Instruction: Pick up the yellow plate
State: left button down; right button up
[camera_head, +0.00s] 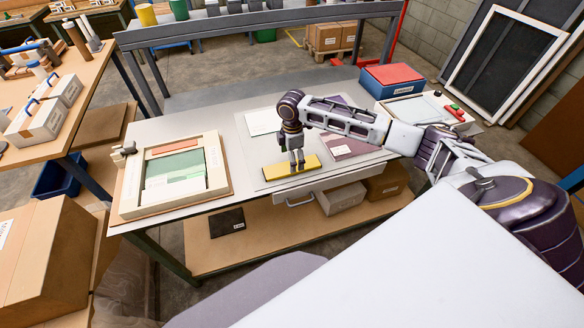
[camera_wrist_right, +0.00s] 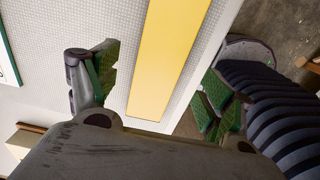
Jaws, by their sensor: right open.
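The yellow plate (camera_head: 292,166) lies flat on a light mat near the front edge of the workbench. My right gripper (camera_head: 297,164) is over the plate, pointing down, with its fingers close to it. In the right wrist view the yellow plate (camera_wrist_right: 172,58) runs lengthwise between the two green-padded fingers of the open right gripper (camera_wrist_right: 160,95). The fingers stand apart, one on each side of the plate, with gaps between. The plate's near end shows; its far end is cut off by the frame. My left gripper is not in view.
A framed fixture with green panels (camera_head: 210,175) is at the bench's left. A white sheet (camera_head: 262,122) and a purple-grey sheet (camera_head: 345,146) lie on the mat. A blue box with a red lid (camera_head: 392,78) is at the back right. Bare bench shows between fixture and mat.

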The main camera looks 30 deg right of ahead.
jog(key=shift+f, duration=1.9)
jog(key=c, duration=1.2)
jog(key=shift+r, duration=0.1)
notch_tip(320, 180, up, 10)
jog(key=shift+w, duration=0.1)
